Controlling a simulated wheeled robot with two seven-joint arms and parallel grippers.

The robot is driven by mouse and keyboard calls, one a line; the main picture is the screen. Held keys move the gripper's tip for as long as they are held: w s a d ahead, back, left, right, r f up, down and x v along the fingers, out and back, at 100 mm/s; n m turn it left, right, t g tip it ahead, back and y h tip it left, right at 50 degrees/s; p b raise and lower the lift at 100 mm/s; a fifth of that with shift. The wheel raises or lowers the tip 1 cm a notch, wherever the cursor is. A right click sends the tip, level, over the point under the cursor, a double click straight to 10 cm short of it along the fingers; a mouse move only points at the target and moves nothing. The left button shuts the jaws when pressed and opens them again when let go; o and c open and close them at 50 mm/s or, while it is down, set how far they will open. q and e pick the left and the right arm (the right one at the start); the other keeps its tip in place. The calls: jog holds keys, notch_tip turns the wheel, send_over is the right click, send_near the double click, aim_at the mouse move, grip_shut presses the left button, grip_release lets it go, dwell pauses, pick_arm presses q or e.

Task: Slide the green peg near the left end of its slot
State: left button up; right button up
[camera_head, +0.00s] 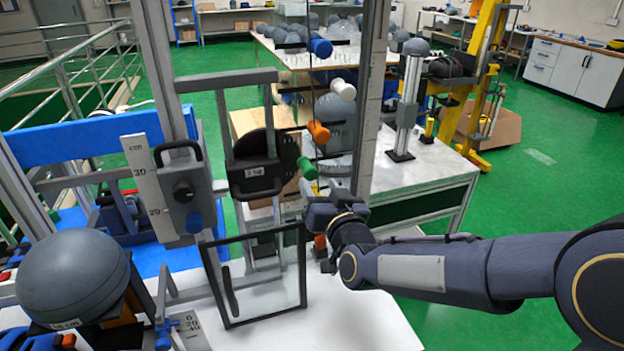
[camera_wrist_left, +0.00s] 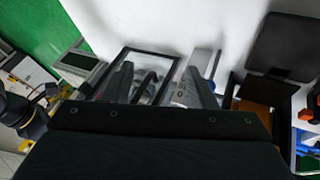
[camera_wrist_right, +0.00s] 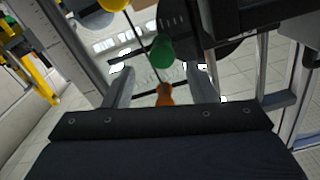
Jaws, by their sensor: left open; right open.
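The green peg (camera_head: 307,168) sticks out from the tower's front beside the black round part (camera_head: 262,150). In the right wrist view the green peg (camera_wrist_right: 161,52) is ahead of my open fingers, with a dark line running left from it; I cannot tell whether that line is its slot. My right gripper (camera_wrist_right: 161,86) is open and empty. In the head view my right gripper (camera_head: 325,208) is just below the green peg, its fingertips hard to see. My left gripper (camera_wrist_left: 160,86) shows only in its wrist view, open and empty over the framed panel (camera_wrist_left: 150,72).
Above the green peg are an orange peg (camera_head: 318,132), a white peg (camera_head: 342,89) and a blue peg (camera_head: 320,47). An orange-red peg (camera_wrist_right: 165,95) sits below it. A grey upright post (camera_head: 368,95) stands to the right. A grey dome (camera_head: 72,278) is at front left.

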aim_at(311, 175)
jog(key=shift+x, duration=2.25)
jog(key=shift+a, duration=0.1)
jog(key=shift+c, duration=0.4)
grip_shut()
